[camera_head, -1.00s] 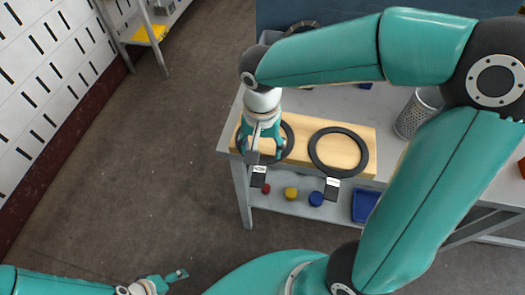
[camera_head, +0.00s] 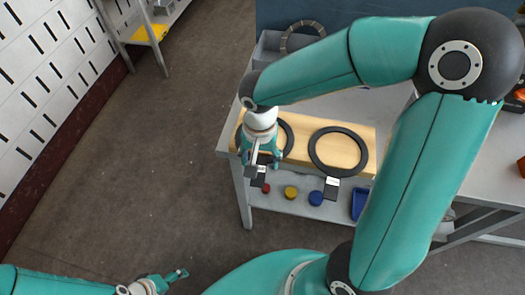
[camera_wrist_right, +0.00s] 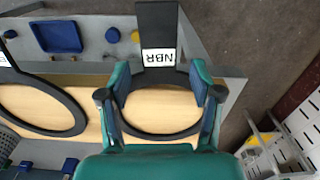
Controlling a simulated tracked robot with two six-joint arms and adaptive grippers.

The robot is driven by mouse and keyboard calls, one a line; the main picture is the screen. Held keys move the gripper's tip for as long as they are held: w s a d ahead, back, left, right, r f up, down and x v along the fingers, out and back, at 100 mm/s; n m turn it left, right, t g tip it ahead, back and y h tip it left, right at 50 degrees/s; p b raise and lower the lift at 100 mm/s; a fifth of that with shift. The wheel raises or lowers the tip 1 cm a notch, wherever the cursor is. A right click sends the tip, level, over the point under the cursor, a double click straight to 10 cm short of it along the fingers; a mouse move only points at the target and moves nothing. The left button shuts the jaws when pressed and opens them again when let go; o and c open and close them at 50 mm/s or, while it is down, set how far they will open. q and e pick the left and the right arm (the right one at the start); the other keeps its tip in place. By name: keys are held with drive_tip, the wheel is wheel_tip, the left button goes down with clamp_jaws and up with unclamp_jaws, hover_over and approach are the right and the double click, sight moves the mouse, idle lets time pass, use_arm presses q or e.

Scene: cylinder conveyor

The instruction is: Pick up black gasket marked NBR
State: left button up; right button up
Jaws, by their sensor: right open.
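The black NBR gasket is a flat ring (camera_head: 289,139) with a tab lying on a pale wooden board (camera_head: 302,124). In the right wrist view its tab (camera_wrist_right: 157,20) carries a white label reading NBR (camera_wrist_right: 158,57). My right gripper (camera_head: 261,160) is over the ring's left part and tab, hiding some of them. In the right wrist view my right gripper (camera_wrist_right: 161,95) is open, its fingers on either side of the label end of the tab, with nothing visibly held. My left gripper (camera_head: 168,281) is at the bottom left, away from the table; its opening is unclear.
A second black gasket (camera_head: 314,153) lies to the right on the board; its label is unreadable. Red (camera_head: 266,188), yellow (camera_head: 291,192) and blue (camera_head: 316,198) caps and a blue tray (camera_head: 360,205) are on the lower shelf. A grey bin (camera_head: 268,46) stands behind.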

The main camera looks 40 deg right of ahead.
drive_tip(key=shift+f, duration=0.15)
idle(0.4)
drive_tip(key=c, duration=1.1)
drive_tip(key=shift+c, duration=0.2)
